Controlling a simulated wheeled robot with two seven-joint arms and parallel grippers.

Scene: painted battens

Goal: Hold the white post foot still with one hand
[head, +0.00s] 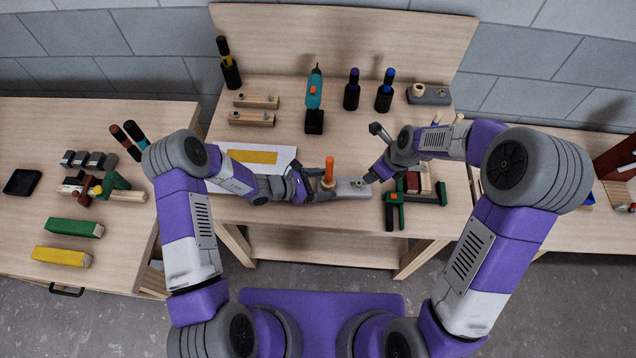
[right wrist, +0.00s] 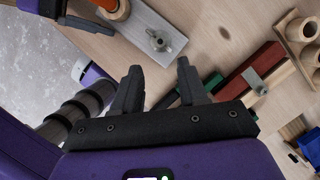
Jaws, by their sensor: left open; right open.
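The post foot is a flat pale grey-white block (head: 352,187) lying on the front middle of the workbench. An orange post (head: 328,171) stands upright at its left end and a metal wing nut (right wrist: 159,41) sits on its plate (right wrist: 142,22). My left gripper (head: 308,187) is open at the foot's left end, close by the orange post; I cannot tell whether it touches. My right gripper (head: 374,176) is open and empty just right of the foot. In the right wrist view its fingers (right wrist: 155,72) are apart from the foot.
A green clamp (head: 392,208) and red and green battens (head: 412,182) lie right of the foot. A drill (head: 314,100), two dark bottles (head: 384,92) and another grey block (head: 430,95) stand at the back. A paper sheet (head: 280,157) lies behind my left gripper.

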